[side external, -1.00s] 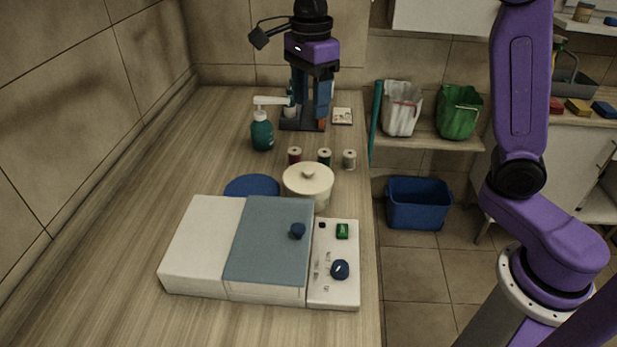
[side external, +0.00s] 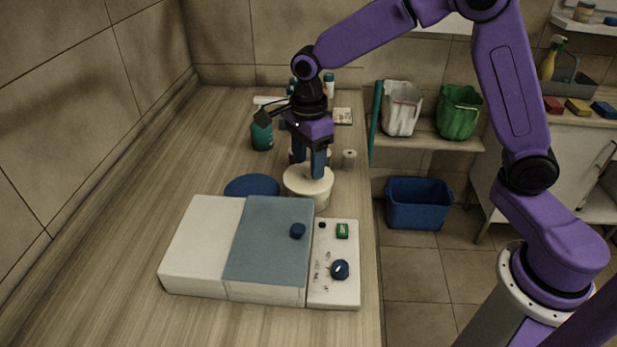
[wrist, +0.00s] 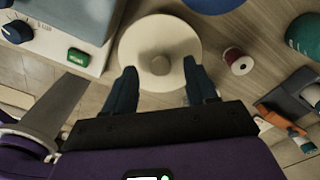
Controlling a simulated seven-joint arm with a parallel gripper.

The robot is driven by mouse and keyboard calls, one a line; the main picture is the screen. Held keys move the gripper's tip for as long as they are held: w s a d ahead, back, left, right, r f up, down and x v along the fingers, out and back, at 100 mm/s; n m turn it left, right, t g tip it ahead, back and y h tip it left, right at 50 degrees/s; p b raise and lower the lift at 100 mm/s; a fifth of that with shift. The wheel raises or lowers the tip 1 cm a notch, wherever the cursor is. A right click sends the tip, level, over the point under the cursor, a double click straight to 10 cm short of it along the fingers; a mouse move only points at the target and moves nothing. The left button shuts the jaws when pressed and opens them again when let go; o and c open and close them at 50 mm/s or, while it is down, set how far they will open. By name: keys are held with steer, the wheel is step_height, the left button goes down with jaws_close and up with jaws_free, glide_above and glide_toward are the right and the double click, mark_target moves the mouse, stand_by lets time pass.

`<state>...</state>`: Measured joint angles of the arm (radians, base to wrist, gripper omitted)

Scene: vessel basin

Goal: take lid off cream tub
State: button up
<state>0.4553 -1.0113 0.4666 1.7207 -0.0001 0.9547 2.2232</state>
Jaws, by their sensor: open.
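The cream tub (side external: 313,197) stands on the wooden counter with its round cream lid (side external: 299,182) on it. In the wrist view the lid (wrist: 134,48) is seen from above, with a small round knob (wrist: 160,65) at its middle. My gripper (side external: 309,172) is open and points down just above the lid, partly hiding it in the side view. In the wrist view my gripper's two fingers (wrist: 160,83) are spread to the left and right, a little short of the knob. Nothing is between the fingers. The tub's body is hidden under the lid in the wrist view.
A white appliance with a blue-grey cover (side external: 270,240) and a control panel stands close in front of the tub. A blue disc (side external: 252,186) lies to its left. A teal pump bottle (side external: 262,134) and a thread spool (side external: 349,159) stand behind. The counter's right edge is near.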

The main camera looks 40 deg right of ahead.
steer(key=shift+f, duration=0.75)
jaws_close()
steer(key=shift+r, duration=0.1)
